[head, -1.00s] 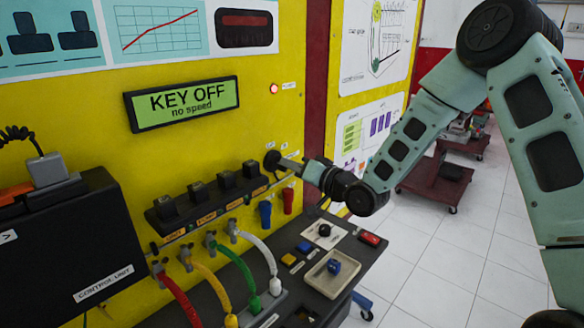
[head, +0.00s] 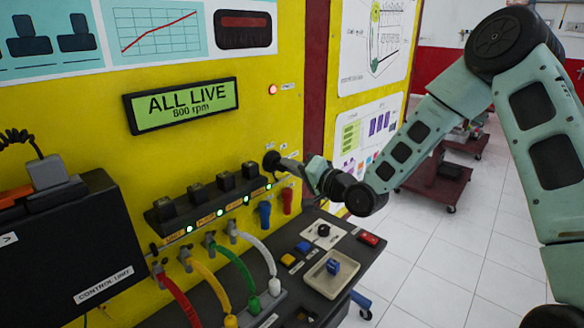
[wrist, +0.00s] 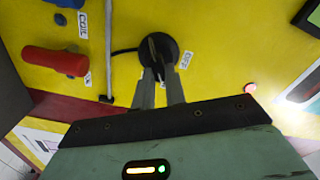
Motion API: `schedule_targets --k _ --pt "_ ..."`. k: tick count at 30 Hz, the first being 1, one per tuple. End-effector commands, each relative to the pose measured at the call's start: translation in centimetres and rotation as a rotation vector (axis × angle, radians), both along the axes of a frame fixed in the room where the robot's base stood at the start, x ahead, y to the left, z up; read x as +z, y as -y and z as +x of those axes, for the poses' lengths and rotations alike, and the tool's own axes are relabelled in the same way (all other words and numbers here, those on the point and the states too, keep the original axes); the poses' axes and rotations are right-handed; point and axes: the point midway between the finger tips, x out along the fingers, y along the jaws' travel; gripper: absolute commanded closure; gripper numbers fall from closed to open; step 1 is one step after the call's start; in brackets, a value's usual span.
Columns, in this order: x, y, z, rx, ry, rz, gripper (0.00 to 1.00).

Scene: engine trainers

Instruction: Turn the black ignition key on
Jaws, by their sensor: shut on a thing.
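The black ignition key (wrist: 157,50) sits in a round black switch on the yellow panel, and in the head view the switch (head: 271,161) is right of the row of black coils. My gripper (wrist: 159,74) is shut on the key, with one finger on each side of it. In the head view my gripper (head: 290,169) reaches the switch from the right and hides most of the key. The display (head: 181,104) reads "ALL LIVE" and "800 rpm". Green lights glow along the strip (head: 218,206) under the coils.
Red, yellow, green and white leads (head: 232,266) hang below the coils. Blue and red plugs (head: 265,213) are on the panel below the switch. A shelf (head: 351,259) below carries a tray, a black knob and coloured buttons. A black control unit (head: 67,255) is at the left.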

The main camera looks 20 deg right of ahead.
Motion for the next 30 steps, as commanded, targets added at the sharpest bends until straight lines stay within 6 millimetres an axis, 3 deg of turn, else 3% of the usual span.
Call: schedule_targets --k 5,6,8,20,30 --pt "0.0 0.1 0.0 -0.003 -0.002 0.001 1.0" --pt "0.0 0.1 0.0 -0.003 -0.002 0.001 0.79" --pt "0.0 0.1 0.0 -0.003 -0.001 0.0 0.65" --pt "-0.1 0.5 -0.6 -0.003 0.0 -0.001 0.65" --pt "-0.3 4.1 -6.6 -0.006 -0.001 -0.004 0.65"
